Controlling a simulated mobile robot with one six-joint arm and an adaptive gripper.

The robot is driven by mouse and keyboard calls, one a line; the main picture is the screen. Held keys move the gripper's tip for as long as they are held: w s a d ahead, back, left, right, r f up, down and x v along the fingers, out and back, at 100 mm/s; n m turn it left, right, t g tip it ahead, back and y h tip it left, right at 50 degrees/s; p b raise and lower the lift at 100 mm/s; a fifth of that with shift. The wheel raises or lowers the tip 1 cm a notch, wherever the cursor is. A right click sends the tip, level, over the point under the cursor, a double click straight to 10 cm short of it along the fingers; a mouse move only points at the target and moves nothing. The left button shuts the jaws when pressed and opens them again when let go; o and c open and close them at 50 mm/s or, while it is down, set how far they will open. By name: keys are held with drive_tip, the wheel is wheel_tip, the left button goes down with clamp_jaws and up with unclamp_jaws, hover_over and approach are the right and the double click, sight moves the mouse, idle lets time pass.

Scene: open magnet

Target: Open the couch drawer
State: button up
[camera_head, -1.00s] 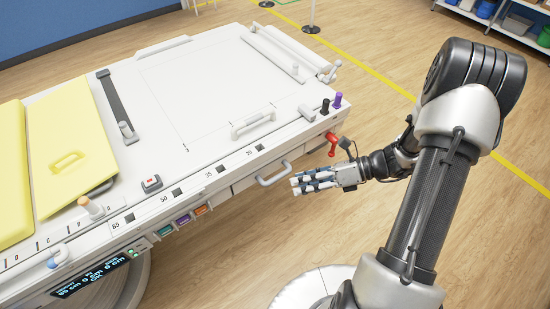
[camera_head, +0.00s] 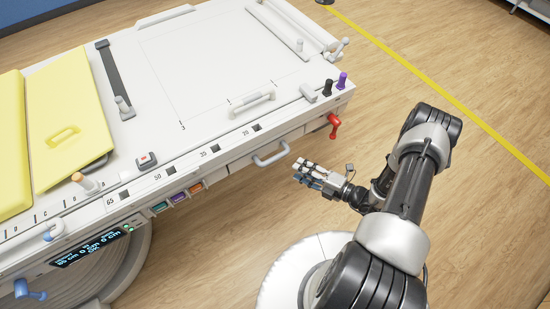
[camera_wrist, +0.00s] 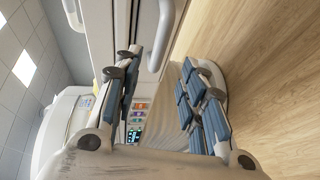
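The couch drawer (camera_head: 242,166) is in the side of the white couch, under the scale marks. Its front looks flush with the side, so it appears closed. A pale U-shaped handle (camera_head: 271,154) stands out from it. My gripper (camera_head: 304,175) is just right of the handle in the head view, with a small gap and no visible contact. In the wrist view my gripper (camera_wrist: 158,62) has its blue-padded fingers wide apart and nothing held. A pale bar (camera_wrist: 161,35) and a curved grey piece (camera_wrist: 211,74) show beyond the fingers; I cannot tell which is the drawer handle.
A red knob (camera_head: 334,125) sticks out of the couch's corner, close to my gripper. A pale rail handle (camera_head: 251,102) is on the couch top. Coloured buttons (camera_head: 179,197) and a display (camera_head: 88,249) are further left.

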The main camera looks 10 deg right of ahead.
sight(275, 158)
drive_tip(key=b+x, duration=0.2)
drive_tip(key=x, duration=1)
drive_tip(key=shift+c, duration=0.2)
clamp_jaws()
